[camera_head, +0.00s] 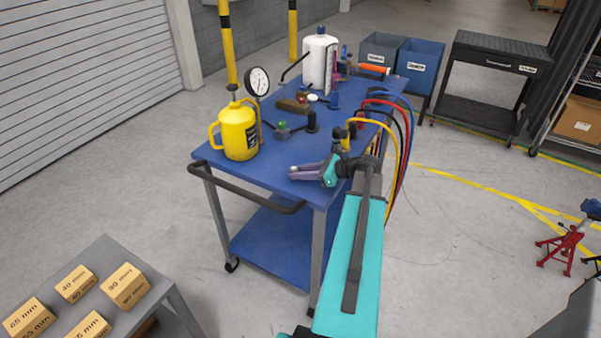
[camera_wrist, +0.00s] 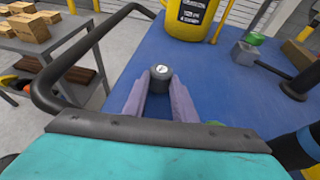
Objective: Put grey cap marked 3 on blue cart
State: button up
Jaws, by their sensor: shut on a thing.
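The grey cap (camera_wrist: 160,78) is a small dark cylinder with a white disc on top; the mark on the disc is too small to read surely. My gripper (camera_wrist: 160,88) is shut on it, with one purple finger on each side. In the head view my gripper (camera_head: 298,171) is over the near right part of the blue cart (camera_head: 262,172). In the wrist view the cap shows against the cart's blue top (camera_wrist: 200,85), close to the edge with the black handle. I cannot tell whether the cap touches the top.
A yellow jug (camera_head: 239,130), a pressure gauge (camera_head: 257,81), a white tank (camera_head: 320,62) and small tools stand farther back on the cart. Coloured hoses (camera_head: 402,150) arch over its right side. The handle (camera_head: 250,192) rims the near end. Blue top is bare around my gripper.

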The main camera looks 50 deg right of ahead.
jog(key=shift+f, duration=0.3)
jog(key=shift+f, duration=0.1)
jog(key=o, duration=0.8)
jog(key=b+v, duration=0.3)
jog(key=v, duration=0.9)
dwell(0.5)
